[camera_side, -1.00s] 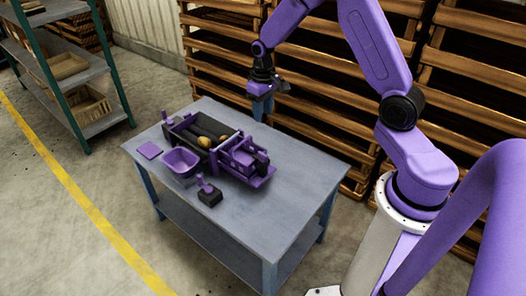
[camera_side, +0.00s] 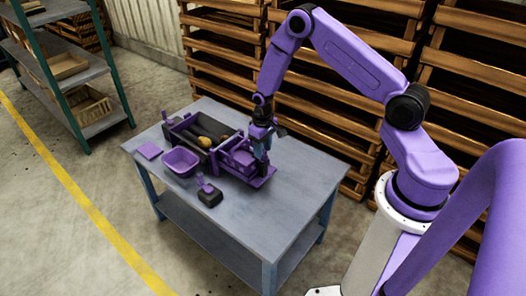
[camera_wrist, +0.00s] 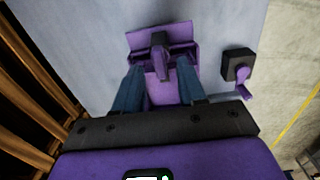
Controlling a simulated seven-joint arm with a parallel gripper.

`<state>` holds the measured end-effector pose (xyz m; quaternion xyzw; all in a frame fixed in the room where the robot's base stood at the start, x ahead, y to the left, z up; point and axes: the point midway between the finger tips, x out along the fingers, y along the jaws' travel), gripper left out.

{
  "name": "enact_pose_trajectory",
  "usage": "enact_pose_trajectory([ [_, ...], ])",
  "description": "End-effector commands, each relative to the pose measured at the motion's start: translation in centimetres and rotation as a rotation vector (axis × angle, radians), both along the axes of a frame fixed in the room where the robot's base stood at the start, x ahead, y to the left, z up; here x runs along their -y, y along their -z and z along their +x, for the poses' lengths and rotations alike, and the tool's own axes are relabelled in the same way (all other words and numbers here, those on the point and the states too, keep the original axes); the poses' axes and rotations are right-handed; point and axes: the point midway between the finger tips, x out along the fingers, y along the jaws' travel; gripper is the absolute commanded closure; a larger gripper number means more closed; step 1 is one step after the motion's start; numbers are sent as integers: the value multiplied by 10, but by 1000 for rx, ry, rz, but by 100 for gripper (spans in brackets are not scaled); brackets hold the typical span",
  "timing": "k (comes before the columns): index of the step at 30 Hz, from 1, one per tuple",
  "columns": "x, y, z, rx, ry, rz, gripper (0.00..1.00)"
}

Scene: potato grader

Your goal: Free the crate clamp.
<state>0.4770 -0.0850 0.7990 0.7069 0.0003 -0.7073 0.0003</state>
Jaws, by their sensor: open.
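The purple part that appears to be the crate clamp stands at the right end of the grader, mostly behind my gripper (camera_side: 262,152) in the side view. In the wrist view its upright purple handle (camera_wrist: 158,44) rises from a purple plate (camera_wrist: 176,32). My gripper (camera_wrist: 158,66) is open, pointing down, with one blue finger on each side below the handle in the picture. I cannot tell whether the fingers touch it. The purple crate part (camera_side: 238,161) is beside the gripper.
The grader's dark trough (camera_side: 205,135) holds a yellowish potato (camera_side: 204,141). The table's right part is clear. Wooden crates (camera_side: 340,120) stack behind.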

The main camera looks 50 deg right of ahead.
Motion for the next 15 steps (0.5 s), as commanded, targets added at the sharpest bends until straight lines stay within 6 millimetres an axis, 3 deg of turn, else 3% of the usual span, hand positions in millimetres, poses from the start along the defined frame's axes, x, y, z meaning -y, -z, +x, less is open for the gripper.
enact_pose_trajectory([
  [6,0,16,0,1,1,0,60],
  [15,0,19,0,1,1,0,60],
])
